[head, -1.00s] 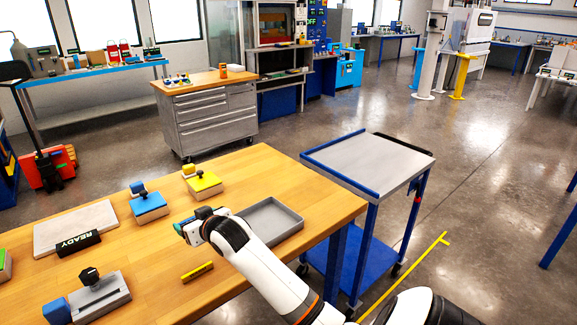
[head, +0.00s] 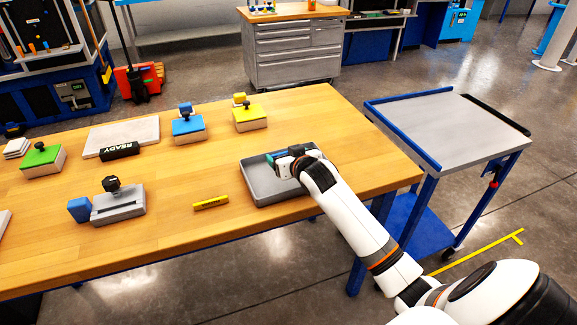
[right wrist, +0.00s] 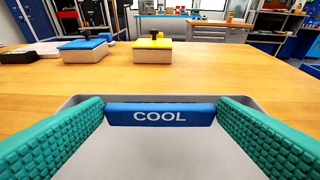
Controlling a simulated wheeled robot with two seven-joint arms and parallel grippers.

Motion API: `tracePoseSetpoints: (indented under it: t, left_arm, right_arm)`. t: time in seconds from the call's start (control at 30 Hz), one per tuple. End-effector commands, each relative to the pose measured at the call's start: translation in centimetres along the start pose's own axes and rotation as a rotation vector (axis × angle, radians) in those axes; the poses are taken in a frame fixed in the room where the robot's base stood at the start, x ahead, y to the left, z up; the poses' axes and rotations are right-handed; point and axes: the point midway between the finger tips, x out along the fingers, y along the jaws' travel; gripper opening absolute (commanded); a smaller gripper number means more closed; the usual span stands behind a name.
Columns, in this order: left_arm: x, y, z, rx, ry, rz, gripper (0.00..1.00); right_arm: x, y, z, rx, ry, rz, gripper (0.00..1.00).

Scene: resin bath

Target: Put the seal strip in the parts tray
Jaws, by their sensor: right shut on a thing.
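In the right wrist view my right gripper (right wrist: 160,115) is shut on a blue bar marked COOL (right wrist: 160,116), held level between its green ribbed fingers. In the head view this gripper (head: 273,160) is over the grey parts tray (head: 262,197), near its far left side. The tray's rim also shows in the wrist view (right wrist: 74,101). The bar looks above the tray floor; its exact height is unclear. A yellow bar with dark lettering (head: 211,202) lies on the table left of the tray. I cannot tell which bar is called the seal strip. My left gripper is out of view.
The wooden table also bears a black READY bar (head: 120,151), a pale plate (head: 133,131), and blue (head: 188,125), yellow (head: 250,116) and green (head: 42,157) handled blocks. A grey fixture (head: 118,203) stands front left. A blue cart (head: 450,128) stands right of the table.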

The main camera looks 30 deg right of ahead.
Motion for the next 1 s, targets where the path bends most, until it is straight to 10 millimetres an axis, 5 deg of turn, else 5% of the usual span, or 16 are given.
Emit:
tracePoseSetpoints:
  t: [0.23, 0.63, 0.67, 0.77, 1.0]
  left_arm:
    - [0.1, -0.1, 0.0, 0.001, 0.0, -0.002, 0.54]
    - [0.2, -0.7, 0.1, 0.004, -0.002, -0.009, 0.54]
    - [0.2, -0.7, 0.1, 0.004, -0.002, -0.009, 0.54]
    - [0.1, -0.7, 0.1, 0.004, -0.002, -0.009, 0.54]
    - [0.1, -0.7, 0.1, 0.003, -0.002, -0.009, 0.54]
  right_arm:
    - [1.2, 0.0, -3.1, 0.0, 0.004, 0.0, 0.59]
    - [1.4, 0.0, -3.6, 0.0, 0.002, 0.001, 0.59]
    - [1.4, 0.0, -3.6, 0.0, 0.002, 0.001, 0.82]
    - [1.4, 0.0, -3.6, 0.0, 0.001, 0.001, 0.99]
    - [1.4, 0.0, -3.5, 0.0, 0.001, 0.001, 1.0]
